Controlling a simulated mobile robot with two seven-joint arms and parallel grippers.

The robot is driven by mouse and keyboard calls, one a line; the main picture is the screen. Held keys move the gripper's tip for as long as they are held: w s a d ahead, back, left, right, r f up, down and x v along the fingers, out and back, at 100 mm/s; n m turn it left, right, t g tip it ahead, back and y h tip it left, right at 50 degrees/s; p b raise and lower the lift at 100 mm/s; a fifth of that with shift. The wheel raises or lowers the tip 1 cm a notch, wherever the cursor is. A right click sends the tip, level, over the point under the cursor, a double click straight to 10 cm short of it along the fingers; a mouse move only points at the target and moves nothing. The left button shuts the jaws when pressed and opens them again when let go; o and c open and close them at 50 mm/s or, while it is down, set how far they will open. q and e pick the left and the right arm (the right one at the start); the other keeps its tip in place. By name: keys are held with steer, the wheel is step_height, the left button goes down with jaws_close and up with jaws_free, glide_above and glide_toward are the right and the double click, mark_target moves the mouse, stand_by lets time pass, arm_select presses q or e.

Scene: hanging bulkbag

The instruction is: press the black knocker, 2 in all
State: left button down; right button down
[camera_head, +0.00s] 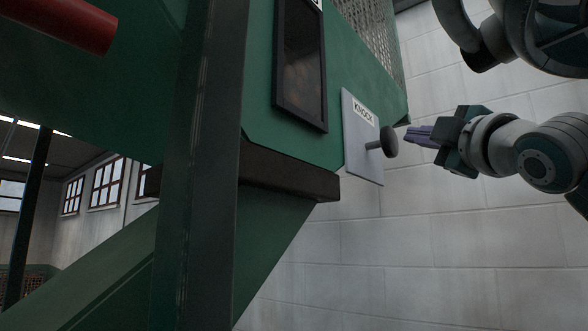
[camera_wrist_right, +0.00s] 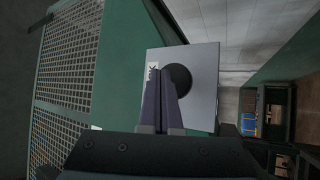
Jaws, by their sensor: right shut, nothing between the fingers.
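The black knocker (camera_head: 390,142) is a round dark knob on a short stem. It stands out from a grey plate (camera_head: 362,165) labelled KNOCK on the side of a green machine. My right gripper (camera_head: 408,135) is shut and empty, its purple fingers pointing left at the knob with a small gap between them in the head view. In the right wrist view the knocker (camera_wrist_right: 178,79) is a dark disc on the plate, partly covered by the fingertips (camera_wrist_right: 160,72). Whether they touch cannot be told there. My left gripper is not in view.
A green machine body (camera_head: 330,60) with a dark-framed window (camera_head: 300,70) lies left of the plate. A dark green post (camera_head: 205,150) stands in front. A red cylinder (camera_head: 60,22) is at upper left. A pale block wall (camera_head: 470,240) is behind, with open space below my right arm.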

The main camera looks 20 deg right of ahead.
mark_target(394, 139)
steer(key=shift+w+a, duration=0.2)
steer(key=shift+w, duration=0.15)
steer(key=shift+w+a+p, duration=0.25)
steer(key=shift+w, duration=0.3)
steer(key=shift+w+a+p, duration=0.25)
steer(key=shift+w, duration=0.3)
stand_by(1.3)
steer(key=shift+s, duration=0.1)
steer(key=shift+s+d+b, duration=0.2)
steer(key=shift+s+d, duration=0.15)
steer(key=shift+s, duration=0.35)
steer(key=shift+s+d+b, duration=0.15)
steer(key=shift+s+d, duration=0.15)
steer(key=shift+s, duration=0.4)
